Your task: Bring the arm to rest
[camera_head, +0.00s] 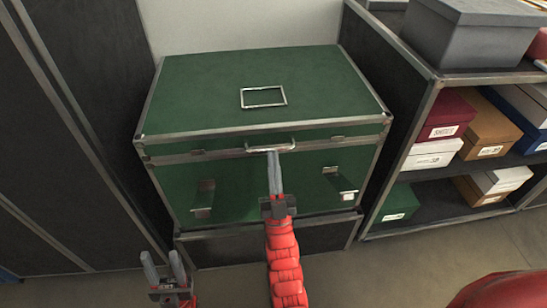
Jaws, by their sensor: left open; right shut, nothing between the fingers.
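My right arm is red and reaches up from the bottom middle toward a green metal-edged case (185,90). Its gripper (272,156) is shut, with its fingertips at the front handle (258,150) of the lid. I cannot tell whether they touch the handle. Nothing shows between the fingers. My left gripper (163,258) is low at the bottom left, open and empty, in front of the case's lower left corner.
The case stands on a dark base (230,248). A dark cabinet (75,130) stands on the left. On the right, a shelf (440,208) holds several coloured boxes, with a large grey box (465,40) on top.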

